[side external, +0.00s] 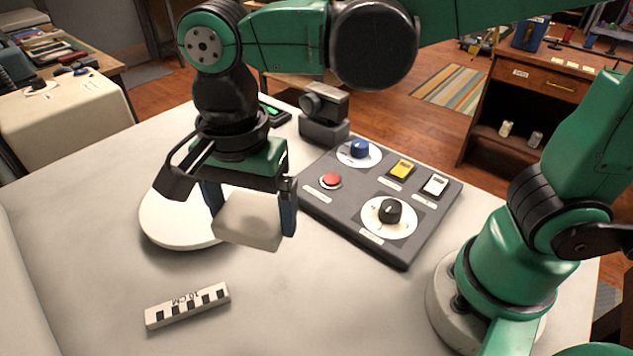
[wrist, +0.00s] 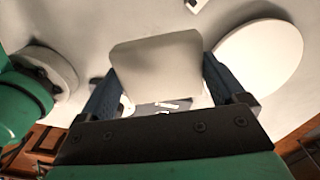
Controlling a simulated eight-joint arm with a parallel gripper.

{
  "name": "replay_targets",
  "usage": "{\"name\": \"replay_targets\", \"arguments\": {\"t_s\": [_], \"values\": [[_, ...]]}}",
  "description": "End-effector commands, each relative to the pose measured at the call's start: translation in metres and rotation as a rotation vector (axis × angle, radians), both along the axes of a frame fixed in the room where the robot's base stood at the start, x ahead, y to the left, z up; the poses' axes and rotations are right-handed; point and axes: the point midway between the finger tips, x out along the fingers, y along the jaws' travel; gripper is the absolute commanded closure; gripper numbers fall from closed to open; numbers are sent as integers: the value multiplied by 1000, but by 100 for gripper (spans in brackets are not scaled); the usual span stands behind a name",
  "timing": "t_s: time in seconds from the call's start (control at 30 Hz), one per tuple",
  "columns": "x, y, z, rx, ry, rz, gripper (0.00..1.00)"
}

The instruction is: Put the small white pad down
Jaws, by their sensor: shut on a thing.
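The small white pad (side external: 248,222) is held between the two fingers of my gripper (side external: 248,212). In the side external view it hangs flat below the fingers, near a round white disc, and appears to be above the table, though the height is hard to judge. In the wrist view the pad (wrist: 158,68) fills the space between the blue-grey fingertips of my gripper (wrist: 160,88). My gripper is shut on it. The round white disc (side external: 165,222) lies on the table to the left, partly hidden by my gripper. It also shows in the wrist view (wrist: 265,58).
A dark control panel (side external: 345,225) with knobs, a red button and switches lies right of my gripper. A black camera-like device (side external: 325,115) stands behind it. A white 10 CM scale block (side external: 188,305) lies at the front left. The front middle of the white table (side external: 310,305) is clear.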

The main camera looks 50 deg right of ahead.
Motion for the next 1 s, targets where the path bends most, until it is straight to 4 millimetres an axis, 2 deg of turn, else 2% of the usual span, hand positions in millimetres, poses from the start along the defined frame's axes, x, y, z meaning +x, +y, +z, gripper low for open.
{"name": "replay_targets", "arguments": {"t_s": [0.03, 0.13, 0.27, 0.37, 0.47, 1.0], "values": [[-7, 17, 13, 0, 0, 79, 52], [-22, 43, 34, 0, 0, 209, 52], [-37, 61, 52, 0, 0, 316, 52], [-42, 67, 53, 0, 0, 353, 52], [-43, 68, 39, 0, 0, 360, 52], [-43, 68, -81, 0, 0, 355, 52]]}}
